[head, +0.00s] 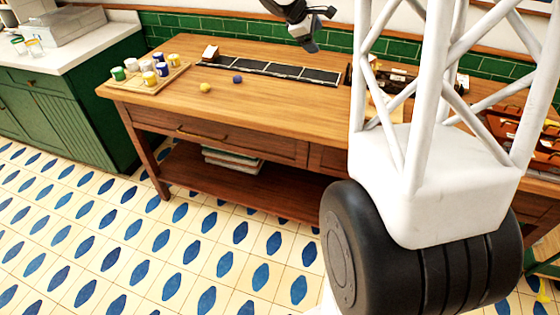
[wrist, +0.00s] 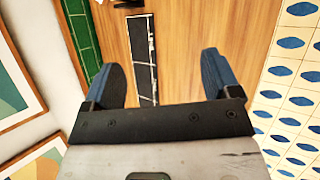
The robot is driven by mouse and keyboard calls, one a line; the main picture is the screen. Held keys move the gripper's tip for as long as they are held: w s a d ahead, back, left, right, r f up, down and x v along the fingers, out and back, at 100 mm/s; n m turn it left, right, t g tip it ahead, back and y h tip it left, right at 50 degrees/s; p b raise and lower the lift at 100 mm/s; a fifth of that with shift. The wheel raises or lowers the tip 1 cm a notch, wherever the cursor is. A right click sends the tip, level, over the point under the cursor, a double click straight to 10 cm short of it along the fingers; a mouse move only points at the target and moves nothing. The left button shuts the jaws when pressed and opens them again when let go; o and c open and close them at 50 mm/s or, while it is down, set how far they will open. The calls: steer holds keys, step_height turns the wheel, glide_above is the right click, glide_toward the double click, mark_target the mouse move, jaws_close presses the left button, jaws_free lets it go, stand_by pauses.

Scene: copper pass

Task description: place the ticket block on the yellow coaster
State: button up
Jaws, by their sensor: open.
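A small whitish block (head: 210,53) with a reddish-brown side stands near the back left of the wooden table; it may be the ticket block, but it is too small to be sure. I cannot make out the yellow coaster for certain; a pale yellowish patch (head: 377,106) shows behind my white column. My gripper (head: 314,30) is above the back of the table, to the right of the whitish block and well apart from it. In the wrist view its two blue-grey fingers (wrist: 160,65) are spread wide, with nothing between them.
A long black panelled strip (head: 275,69) lies along the back of the table (head: 285,110). A tray (head: 142,87) with several cups stands at the left. A yellow ball (head: 205,87) and a blue ball (head: 238,79) lie in front. The front middle is clear.

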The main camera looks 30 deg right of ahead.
steer(key=s+a+f+m+y, duration=0.1)
steer(key=s+a+m+y, duration=0.1)
steer(key=s+a, duration=0.8)
steer(key=s+a+f+m+t+y, duration=0.1)
steer(key=s+a+m+y, duration=0.2)
steer(key=s+a, duration=0.7)
steer(key=s+a+f+m+y, duration=0.1)
steer(key=s+a+m+y, duration=0.2)
steer(key=s+a, duration=0.8)
steer(key=s+m, duration=0.1)
steer(key=s, duration=0.8)
steer(key=shift+s+f+t, duration=0.25)
steer(key=shift+f+t, duration=0.15)
steer(key=shift+a, duration=0.1)
